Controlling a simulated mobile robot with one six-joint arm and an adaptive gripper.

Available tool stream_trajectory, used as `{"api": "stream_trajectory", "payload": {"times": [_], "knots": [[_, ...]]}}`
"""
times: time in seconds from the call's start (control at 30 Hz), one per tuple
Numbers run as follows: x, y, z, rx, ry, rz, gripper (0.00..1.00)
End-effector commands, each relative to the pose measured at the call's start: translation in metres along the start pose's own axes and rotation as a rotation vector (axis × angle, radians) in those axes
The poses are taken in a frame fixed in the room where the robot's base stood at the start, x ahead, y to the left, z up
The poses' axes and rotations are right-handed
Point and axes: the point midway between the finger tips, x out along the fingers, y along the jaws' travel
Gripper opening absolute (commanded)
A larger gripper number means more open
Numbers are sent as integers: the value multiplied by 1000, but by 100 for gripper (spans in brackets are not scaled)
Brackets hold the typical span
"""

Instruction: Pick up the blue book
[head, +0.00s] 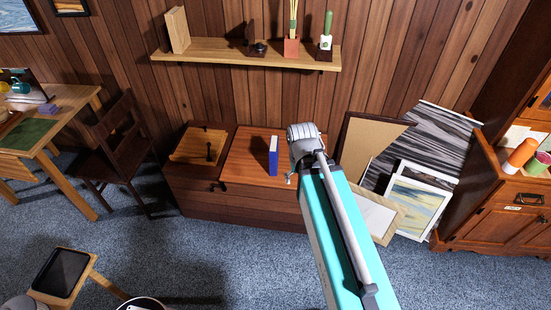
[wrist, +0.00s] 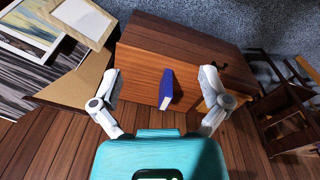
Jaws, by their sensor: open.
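The blue book (head: 273,157) stands upright on the wooden chest (head: 240,172) against the paneled wall in the head view. Its white page edge shows on one side. In the wrist view the blue book (wrist: 166,88) lies between the two spread fingers and ahead of them. My gripper (head: 292,180) is just right of the book in the head view, above the chest. In the wrist view my gripper (wrist: 160,88) is open and empty, with a finger on either side of the book. I cannot tell the exact gap between the fingers and the book.
A wooden shelf (head: 225,52) with several small items hangs above the chest. Framed pictures (head: 412,205) lean against the wall at the right, close to my arm. A dark chair (head: 120,145) stands left of the chest. Blue carpet (head: 215,260) is clear in front.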

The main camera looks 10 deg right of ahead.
Motion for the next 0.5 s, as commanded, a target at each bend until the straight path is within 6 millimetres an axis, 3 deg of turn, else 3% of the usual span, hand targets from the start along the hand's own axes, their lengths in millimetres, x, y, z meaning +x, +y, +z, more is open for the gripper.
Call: {"api": "stream_trajectory", "payload": {"times": [0.03,0.5], "knots": [[14,-3,-5,-22,13,19,97],[96,27,-62,-328,157,298,97]]}}
